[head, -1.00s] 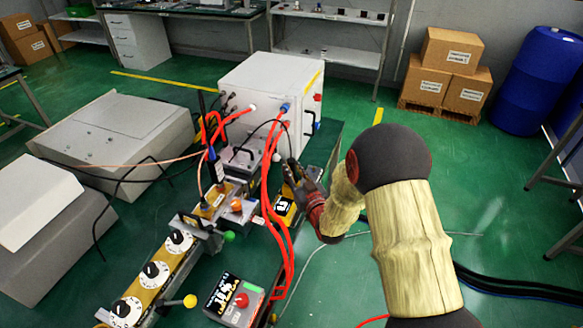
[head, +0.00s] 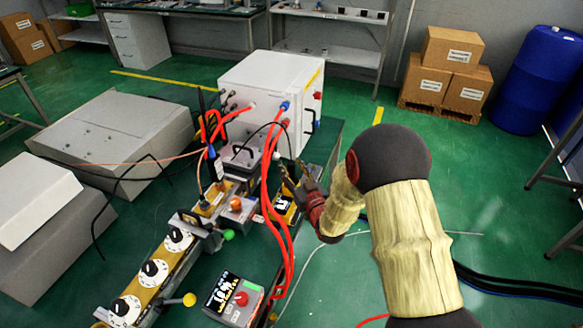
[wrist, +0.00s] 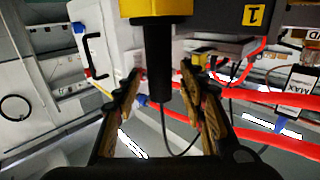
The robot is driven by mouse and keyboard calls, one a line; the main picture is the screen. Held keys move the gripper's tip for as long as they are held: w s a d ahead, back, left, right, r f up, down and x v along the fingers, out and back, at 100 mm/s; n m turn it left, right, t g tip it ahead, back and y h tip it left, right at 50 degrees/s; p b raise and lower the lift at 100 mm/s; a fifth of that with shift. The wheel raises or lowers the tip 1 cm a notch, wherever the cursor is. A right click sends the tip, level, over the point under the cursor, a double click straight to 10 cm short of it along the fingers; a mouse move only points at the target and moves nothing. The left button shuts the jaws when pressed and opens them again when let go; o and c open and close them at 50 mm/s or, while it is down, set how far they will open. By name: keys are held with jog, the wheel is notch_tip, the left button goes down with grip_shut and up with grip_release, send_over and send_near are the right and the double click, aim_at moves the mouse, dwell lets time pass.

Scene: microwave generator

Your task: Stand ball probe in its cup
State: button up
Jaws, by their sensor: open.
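A black cylindrical handle (wrist: 158,65), which seems to be the ball probe, shows in the wrist view between my open fingers. A clear gap shows on either side of the handle, more to the right. My gripper (head: 293,180) is open beside the yellow and black unit (head: 285,205) in the head view. The fingers also show in the wrist view (wrist: 160,85).
Red cables (head: 268,190) hang close to the left of my gripper. A white cabinet (head: 262,95) stands behind it. A box with a red button (head: 235,300) is in front. A row of dials (head: 155,268) lies left.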

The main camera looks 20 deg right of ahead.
jog(key=shift+s, duration=0.1)
jog(key=s+d, duration=0.2)
jog(key=s, duration=0.9)
jog(key=shift+s, duration=0.35)
jog(key=s+d+f+g+h, duration=0.1)
jog(key=s+f+g, duration=0.15)
jog(key=f, duration=0.45)
jog(key=s+d+f+g+h, duration=0.1)
jog(key=s+d+f+g, duration=0.1)
jog(key=f+g, duration=0.35)
jog(key=s+d+f+m+g+h, duration=0.15)
jog(key=s+g, duration=0.25)
jog(key=s, duration=0.4)
jog(key=s+a+r+m+g, duration=0.1)
jog(key=s+a+r+g, duration=0.25)
jog(key=s+r, duration=1.25)
jog(key=a+r+t, duration=0.3)
jog(key=r, duration=1)
jog(key=shift+r+n+y, duration=0.35)
